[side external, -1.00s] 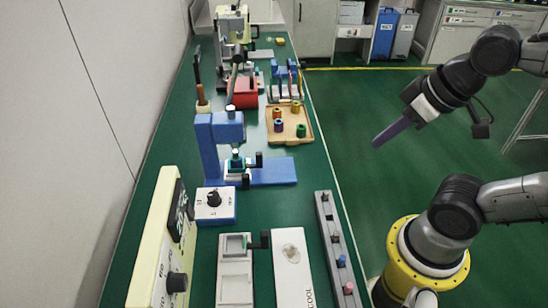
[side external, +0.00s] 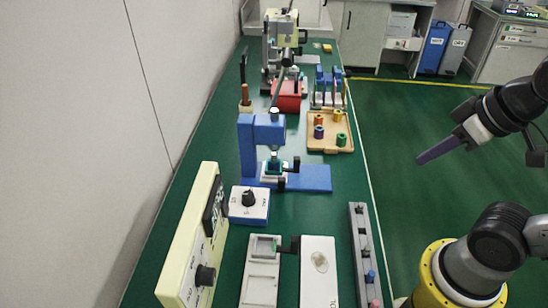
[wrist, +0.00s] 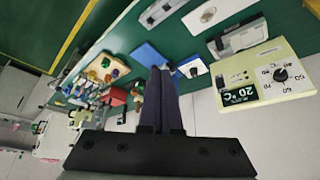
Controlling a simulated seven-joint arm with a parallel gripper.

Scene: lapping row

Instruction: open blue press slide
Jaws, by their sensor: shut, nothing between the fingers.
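The blue press (side external: 262,132) stands on the green bench, with a flat blue base (side external: 315,178) reaching right. Its small slide (side external: 272,170), pale with a green top and a black handle (side external: 294,166), sits under the press head. Whether the slide is fully in is hard to tell. In the wrist view the blue base (wrist: 148,53) shows beyond the fingers, which hide part of the press. My gripper (side external: 420,160) is shut and empty, off the bench's right side in the air, well apart from the press. Its dark fingers also show together in the wrist view (wrist: 160,72).
A blue-sided knob box (side external: 248,204) and a cream control panel (side external: 192,240) stand in front of the press. A wooden tray of coloured spools (side external: 330,136) and a red box (side external: 288,97) lie behind. A grey strip (side external: 364,250) runs along the right edge.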

